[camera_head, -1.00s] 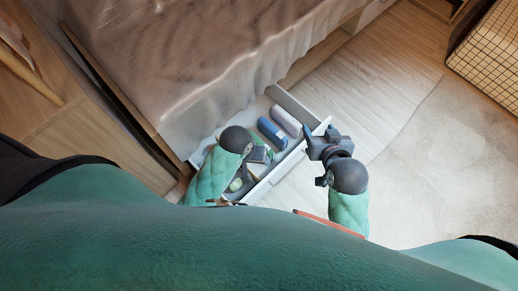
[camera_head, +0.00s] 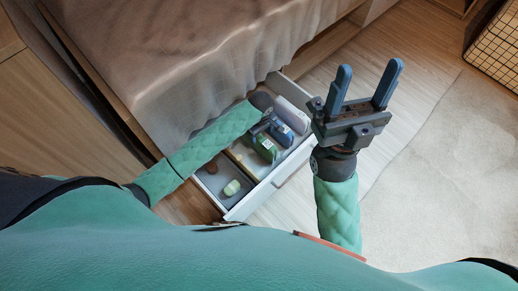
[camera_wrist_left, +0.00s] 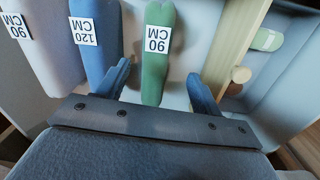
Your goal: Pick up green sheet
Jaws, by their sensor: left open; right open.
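The green sheet (camera_head: 266,150) is a rolled bundle with a white "90 CM" label, lying in the open drawer under the bed. In the left wrist view the green sheet (camera_wrist_left: 154,75) lies between the two blue fingers of my left gripper (camera_wrist_left: 159,72), with a gap on each side. In the head view my left gripper (camera_head: 265,124) is over the drawer, partly hidden by its arm. It is open and not closed on the sheet. My right gripper (camera_head: 364,85) is open and empty, raised to the right of the drawer.
A blue roll (camera_wrist_left: 88,45) marked "120 CM" and a pale roll (camera_wrist_left: 42,50) marked "90 CM" lie beside the green one. A wooden divider (camera_wrist_left: 236,45) separates a compartment with a small pale green item (camera_head: 232,187). The drawer's white front (camera_head: 268,189) is a raised edge.

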